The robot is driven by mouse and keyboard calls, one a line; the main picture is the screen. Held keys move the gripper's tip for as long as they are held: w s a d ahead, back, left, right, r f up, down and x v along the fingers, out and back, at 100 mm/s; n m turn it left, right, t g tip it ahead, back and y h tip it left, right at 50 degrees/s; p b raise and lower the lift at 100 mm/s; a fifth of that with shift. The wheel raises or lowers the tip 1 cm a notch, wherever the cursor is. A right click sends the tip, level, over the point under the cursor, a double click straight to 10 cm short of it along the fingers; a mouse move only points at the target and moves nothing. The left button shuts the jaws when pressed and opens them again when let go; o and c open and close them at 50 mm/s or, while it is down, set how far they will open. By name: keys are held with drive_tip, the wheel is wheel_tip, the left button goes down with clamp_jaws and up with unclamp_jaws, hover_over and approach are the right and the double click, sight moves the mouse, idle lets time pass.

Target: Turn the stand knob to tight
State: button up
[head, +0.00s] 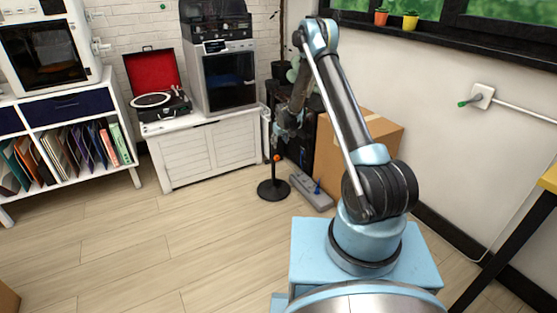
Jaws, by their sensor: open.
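A stand with a round black base (273,190) stands on the floor left of a cardboard box. A thin dark pole rises from the base, with a small orange knob (277,158) near its visible upper part. My gripper (277,147) hangs from my arm just above the knob, pointing down. It is open and looks empty. It is small and dark in this view, so I cannot tell whether its fingers touch the knob or the pole. The top of the stand is hidden or merges with my gripper.
A grey device with a blue lever (313,191) lies on the floor right of the stand. A cardboard box (385,140) is behind my arm. A white cabinet (187,158) holds a red-lidded record player (155,90) and a printer-like machine (228,80). The wooden floor in front is clear.

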sight(277, 157)
drive_tip(key=x, duration=1.7)
drive_tip(key=shift+a, duration=0.1)
drive_tip(key=c, duration=1.1)
